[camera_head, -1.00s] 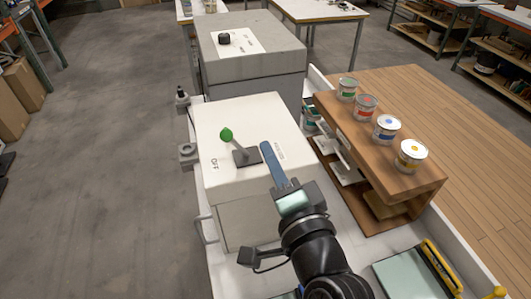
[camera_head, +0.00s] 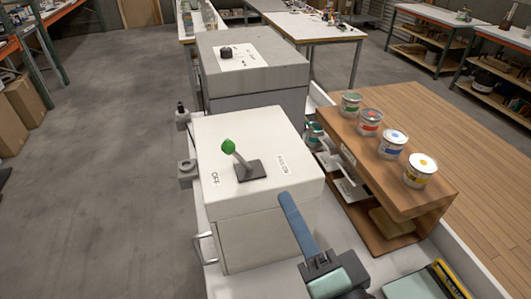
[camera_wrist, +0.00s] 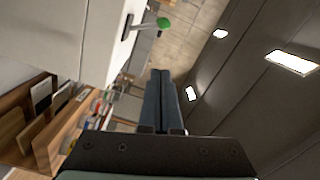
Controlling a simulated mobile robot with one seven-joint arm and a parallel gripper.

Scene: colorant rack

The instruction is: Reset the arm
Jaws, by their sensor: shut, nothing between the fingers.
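My gripper (camera_head: 283,196) is in front of the white box (camera_head: 265,195), with its blue fingers together and nothing between them. In the wrist view my gripper (camera_wrist: 164,75) also shows its two fingers side by side and touching. A lever with a green knob (camera_head: 228,147) stands on top of the white box, tilted toward the OFF label. The green knob (camera_wrist: 163,23) also shows in the wrist view, apart from the fingers.
A wooden rack (camera_head: 425,203) to the right carries several paint cans, among them a yellow-marked can (camera_head: 420,172). A grey box with a black knob (camera_head: 226,53) stands behind the white box. Open floor (camera_head: 100,200) lies to the left.

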